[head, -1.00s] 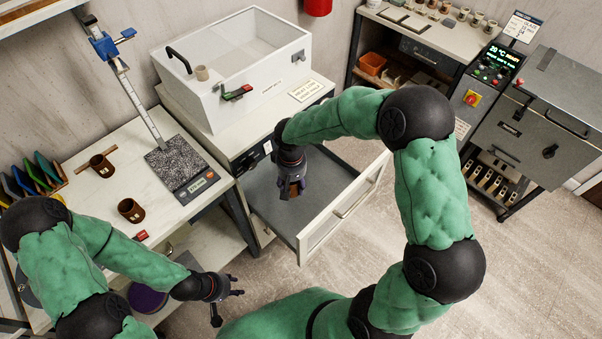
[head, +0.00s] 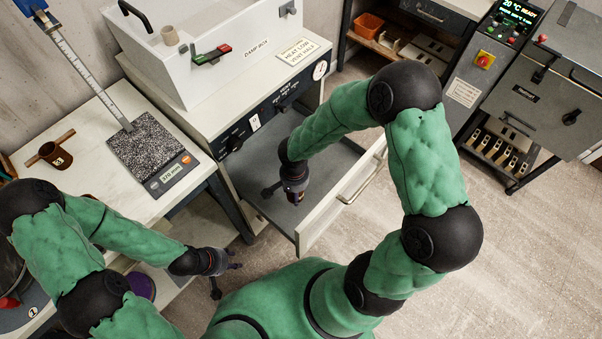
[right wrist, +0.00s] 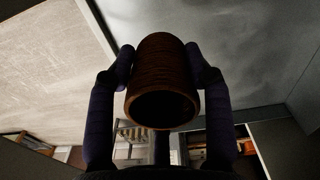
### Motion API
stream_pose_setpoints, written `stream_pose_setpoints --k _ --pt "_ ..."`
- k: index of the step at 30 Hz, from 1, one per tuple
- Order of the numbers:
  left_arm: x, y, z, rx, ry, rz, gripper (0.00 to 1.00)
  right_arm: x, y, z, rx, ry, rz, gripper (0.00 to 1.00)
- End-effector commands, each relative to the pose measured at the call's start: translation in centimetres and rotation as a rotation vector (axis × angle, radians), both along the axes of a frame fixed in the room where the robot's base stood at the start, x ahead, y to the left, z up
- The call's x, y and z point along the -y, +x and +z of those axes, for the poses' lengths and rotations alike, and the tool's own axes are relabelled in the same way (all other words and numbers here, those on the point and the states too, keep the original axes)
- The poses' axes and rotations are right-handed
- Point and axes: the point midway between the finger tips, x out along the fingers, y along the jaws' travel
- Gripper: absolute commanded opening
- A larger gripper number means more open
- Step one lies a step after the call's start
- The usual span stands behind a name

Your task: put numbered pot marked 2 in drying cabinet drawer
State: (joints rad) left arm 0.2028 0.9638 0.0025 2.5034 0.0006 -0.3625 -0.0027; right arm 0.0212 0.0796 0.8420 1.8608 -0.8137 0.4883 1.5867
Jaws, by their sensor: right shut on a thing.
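My right gripper (right wrist: 160,56) is shut on a brown pot (right wrist: 162,85), with one finger on each side of it in the right wrist view. Any number on this pot is hidden. In the head view my right gripper (head: 295,190) points down over the open grey drawer (head: 333,160) of the drying cabinet (head: 262,128), inside its walls. I cannot tell whether the pot touches the drawer floor. My left gripper (head: 225,268) is open and empty, left of the drawer and below the table edge.
A damp box (head: 240,65) sits on top of the cabinet. A kiln (head: 540,100) stands at the right. The visible drawer floor around the gripper is clear.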

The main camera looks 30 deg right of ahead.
Motion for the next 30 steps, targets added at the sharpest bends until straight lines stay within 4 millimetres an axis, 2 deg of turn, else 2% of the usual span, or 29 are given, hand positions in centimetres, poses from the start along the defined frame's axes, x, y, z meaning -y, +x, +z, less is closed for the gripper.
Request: stream_pose_setpoints --k 13,15,20,30 --pt "0.0 0.0 -1.9 0.000 0.000 0.000 0.40 7.2 5.4 -4.2 0.000 0.000 -0.008 0.17" --pt "0.0 0.0 -2.5 0.000 0.000 0.000 0.40 7.8 5.9 -5.7 -0.003 0.000 -0.005 0.17" --pt "0.0 0.0 -3.4 0.000 0.000 0.000 0.40 9.3 7.1 -7.9 -0.001 0.000 -0.005 0.17" --pt "0.0 0.0 -4.0 0.000 0.000 0.000 0.40 10.6 8.2 -9.7 0.000 0.000 -0.004 0.16"
